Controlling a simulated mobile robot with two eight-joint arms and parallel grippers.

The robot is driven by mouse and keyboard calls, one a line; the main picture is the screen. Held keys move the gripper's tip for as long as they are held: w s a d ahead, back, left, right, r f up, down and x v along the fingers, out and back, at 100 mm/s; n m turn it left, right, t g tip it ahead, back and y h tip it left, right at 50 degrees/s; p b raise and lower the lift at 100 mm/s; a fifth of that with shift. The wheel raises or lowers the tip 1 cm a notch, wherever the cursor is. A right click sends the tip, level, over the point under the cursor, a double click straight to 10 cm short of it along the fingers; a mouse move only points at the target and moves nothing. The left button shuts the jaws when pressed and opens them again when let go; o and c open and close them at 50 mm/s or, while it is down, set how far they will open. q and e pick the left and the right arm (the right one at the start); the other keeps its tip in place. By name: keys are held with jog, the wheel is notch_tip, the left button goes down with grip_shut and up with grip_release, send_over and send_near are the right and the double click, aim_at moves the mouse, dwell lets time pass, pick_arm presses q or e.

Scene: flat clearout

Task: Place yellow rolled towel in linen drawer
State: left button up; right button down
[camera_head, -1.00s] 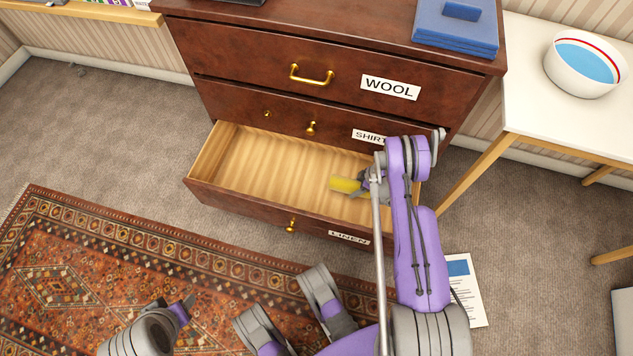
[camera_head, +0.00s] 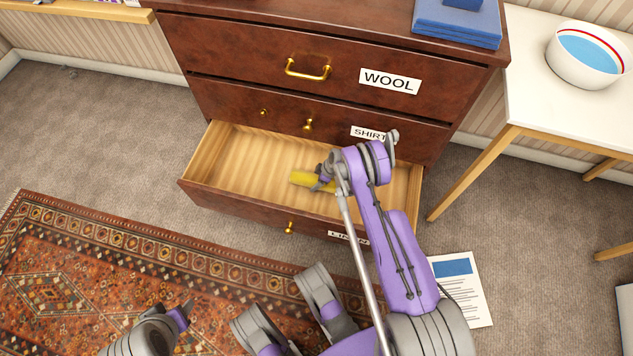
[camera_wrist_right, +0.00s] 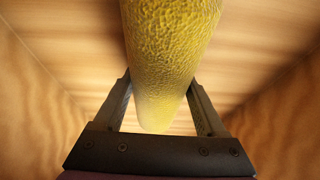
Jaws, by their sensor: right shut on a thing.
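The yellow rolled towel (camera_head: 303,178) is in my right gripper (camera_head: 322,183), over the open linen drawer (camera_head: 235,158). In the right wrist view the towel (camera_wrist_right: 168,60) runs lengthwise between the two fingers (camera_wrist_right: 160,110), which are shut on it. The drawer's wooden walls and floor show around it there. I cannot tell whether the towel touches the drawer floor. The drawer is the lowest one, pulled out, with no other thing visible in it; my right arm hides its right part. My left gripper (camera_head: 185,312) is low at the left over the rug, and its jaws are unclear.
The dresser (camera_head: 250,60) has shut drawers labelled wool and shirt above. A white table (camera_head: 560,120) with a bowl (camera_head: 588,55) stands to the right. Blue folded cloth (camera_head: 455,25) lies on top. A patterned rug (camera_head: 90,270) and a paper sheet (camera_head: 460,285) are on the floor.

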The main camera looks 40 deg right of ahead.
jog(key=shift+f, duration=0.3)
grip_release()
jog(key=shift+r, duration=0.1)
